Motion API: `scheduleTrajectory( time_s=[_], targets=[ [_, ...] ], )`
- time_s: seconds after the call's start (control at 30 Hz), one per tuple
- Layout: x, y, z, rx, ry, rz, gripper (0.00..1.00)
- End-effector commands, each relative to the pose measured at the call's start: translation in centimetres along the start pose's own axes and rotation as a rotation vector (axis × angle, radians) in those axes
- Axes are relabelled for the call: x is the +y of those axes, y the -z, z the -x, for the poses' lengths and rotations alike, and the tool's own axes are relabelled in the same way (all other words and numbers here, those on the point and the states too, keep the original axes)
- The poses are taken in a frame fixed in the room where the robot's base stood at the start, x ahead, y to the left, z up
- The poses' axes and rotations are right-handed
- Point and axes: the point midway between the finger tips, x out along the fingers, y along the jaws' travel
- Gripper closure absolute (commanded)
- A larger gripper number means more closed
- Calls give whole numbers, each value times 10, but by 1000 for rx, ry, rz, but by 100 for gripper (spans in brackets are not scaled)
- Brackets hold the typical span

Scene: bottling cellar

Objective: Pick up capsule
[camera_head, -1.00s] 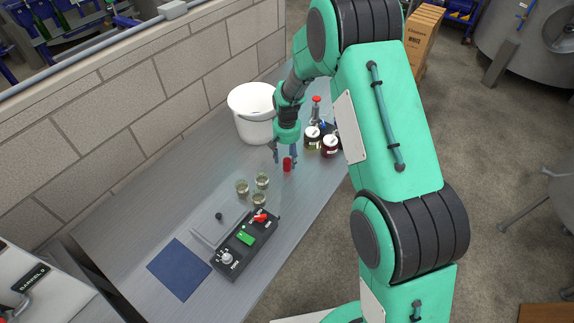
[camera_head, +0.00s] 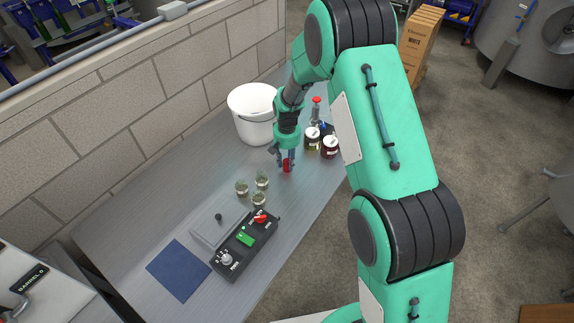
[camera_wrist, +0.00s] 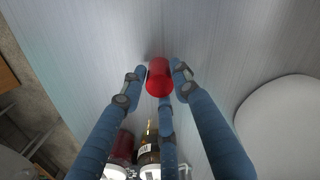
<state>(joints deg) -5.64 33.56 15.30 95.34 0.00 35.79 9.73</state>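The red capsule (camera_head: 287,167) stands on the grey bench top, below the end of my arm. In the wrist view the capsule (camera_wrist: 159,78) sits between the tips of my gripper (camera_wrist: 160,70), with one blue finger close on its left and one close on its right. A third finger lies on the near side of the capsule. In the head view my gripper (camera_head: 286,160) is down around the capsule. I cannot tell whether the fingers press on it or only stand beside it.
Several small glasses (camera_head: 260,181) and a black control box (camera_head: 244,244) stand nearer the front, beside a blue mat (camera_head: 181,270). A white bucket (camera_head: 252,118) stands by the wall. Dark jars (camera_head: 329,147) and a red-topped bottle (camera_head: 316,104) are close to the right of my gripper.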

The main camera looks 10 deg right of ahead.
Motion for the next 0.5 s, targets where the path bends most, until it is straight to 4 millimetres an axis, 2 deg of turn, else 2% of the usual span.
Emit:
scheduleTrajectory(
  time_s=[0.5],
  targets=[
    [0, 0, 3, 0, 0, 0, 78]
  ],
)
